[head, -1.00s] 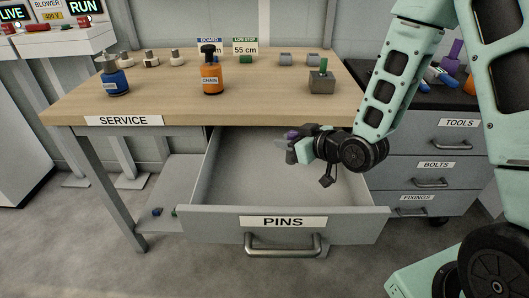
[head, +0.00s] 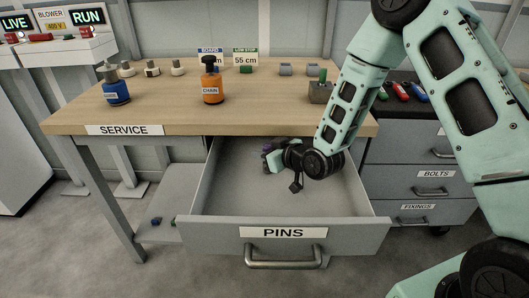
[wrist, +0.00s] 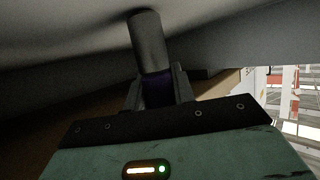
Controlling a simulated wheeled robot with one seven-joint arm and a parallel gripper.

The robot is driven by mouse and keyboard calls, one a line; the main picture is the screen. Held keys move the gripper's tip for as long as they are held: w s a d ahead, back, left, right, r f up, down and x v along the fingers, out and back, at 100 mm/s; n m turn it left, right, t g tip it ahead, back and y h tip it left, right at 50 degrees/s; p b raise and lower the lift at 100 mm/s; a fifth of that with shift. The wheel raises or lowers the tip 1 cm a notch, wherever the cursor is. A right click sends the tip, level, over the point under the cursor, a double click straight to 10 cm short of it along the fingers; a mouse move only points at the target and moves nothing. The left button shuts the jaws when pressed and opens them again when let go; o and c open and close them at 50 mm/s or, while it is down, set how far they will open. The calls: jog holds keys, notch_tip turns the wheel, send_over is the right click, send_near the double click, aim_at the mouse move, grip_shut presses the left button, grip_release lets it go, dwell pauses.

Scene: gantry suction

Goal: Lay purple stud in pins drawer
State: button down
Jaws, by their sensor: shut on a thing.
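The pins drawer (head: 352,234) is pulled open beneath the service table, its label on the front panel. My gripper (head: 269,157) is inside the drawer's outline, toward its back left, pointing left. It is shut on the purple stud (head: 267,147), of which a little purple shows in the head view. In the wrist view, the stud (wrist: 147,42) shows a grey cylindrical end sticking out past the fingers, with a dark purple part between them. A grey surface lies close to that end. I cannot tell whether the stud touches the drawer floor.
The wooden service table (head: 160,110) overhangs the drawer's back. A grey drawer cabinet (head: 430,175) stands to the right. The drawer's front floor is clear.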

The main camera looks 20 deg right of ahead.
jog(key=shift+f, duration=0.1)
jog(key=c, duration=1.6)
grip_release()
jog(key=shift+f, duration=0.1)
jog(key=o, duration=0.4)
jog(key=shift+o, duration=0.2)
